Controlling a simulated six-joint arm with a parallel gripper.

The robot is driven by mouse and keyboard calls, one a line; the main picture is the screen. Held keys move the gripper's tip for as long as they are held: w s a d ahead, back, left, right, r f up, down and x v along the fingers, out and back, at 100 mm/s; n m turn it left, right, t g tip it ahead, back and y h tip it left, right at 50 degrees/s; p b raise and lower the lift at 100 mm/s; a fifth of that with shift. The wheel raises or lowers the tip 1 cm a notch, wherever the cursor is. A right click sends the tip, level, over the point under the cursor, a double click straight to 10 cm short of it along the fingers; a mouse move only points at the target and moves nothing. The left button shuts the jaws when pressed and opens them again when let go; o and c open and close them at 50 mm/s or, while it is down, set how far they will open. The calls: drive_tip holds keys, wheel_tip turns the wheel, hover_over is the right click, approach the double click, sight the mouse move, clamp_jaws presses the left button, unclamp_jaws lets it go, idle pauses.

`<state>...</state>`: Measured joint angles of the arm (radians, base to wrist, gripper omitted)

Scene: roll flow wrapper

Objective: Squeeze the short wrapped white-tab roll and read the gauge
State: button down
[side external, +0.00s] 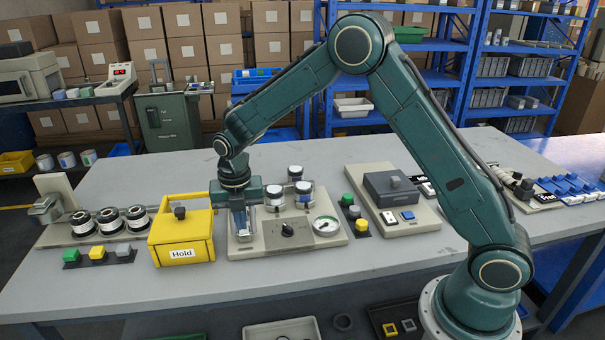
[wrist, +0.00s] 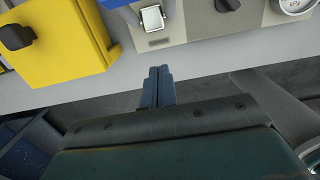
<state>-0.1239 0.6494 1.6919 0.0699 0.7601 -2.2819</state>
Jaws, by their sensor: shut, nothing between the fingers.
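My gripper (side external: 240,232) is shut and empty, pointing down at the left end of the beige gauge station (side external: 270,249). In the wrist view its closed fingertips (wrist: 160,72) show just off the station's front edge, near a small metal-framed pad (wrist: 153,18). A clear block stands around or behind the fingers in the side view; I cannot tell which. The round white gauge (side external: 326,226) is at the station's right; its needle is too small to read. Rolls with white and dark bands (side external: 275,196), (side external: 303,192) stand at the back of the station. I cannot tell which has the white tab.
A yellow Hold box (side external: 180,240) with a black knob stands close left of my gripper. Several dark-and-white rolls (side external: 108,221) sit on a fixture farther left. A grey-lidded unit (side external: 392,190) and button blocks (side external: 355,217) are to the right.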

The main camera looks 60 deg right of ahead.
drive_tip(key=s+a+f, duration=0.2)
drive_tip(key=s+a, duration=0.1)
wheel_tip(320, 180, up, 10)
drive_tip(key=s+a, duration=0.1)
drive_tip(key=s+d+r+m+t, duration=0.1)
drive_tip(key=s+d+r+m, duration=0.2)
drive_tip(key=s+r+m, duration=0.3)
drive_tip(key=s+d+r+m+t, duration=0.1)
drive_tip(key=s+d+r+m, duration=0.2)
drive_tip(key=s+r+m, duration=0.3)
drive_tip(key=shift+s+d+m+t, duration=0.15)
drive_tip(key=shift+s+m+t, duration=0.25)
drive_tip(key=shift+s+m, duration=0.7)
idle(0.5)
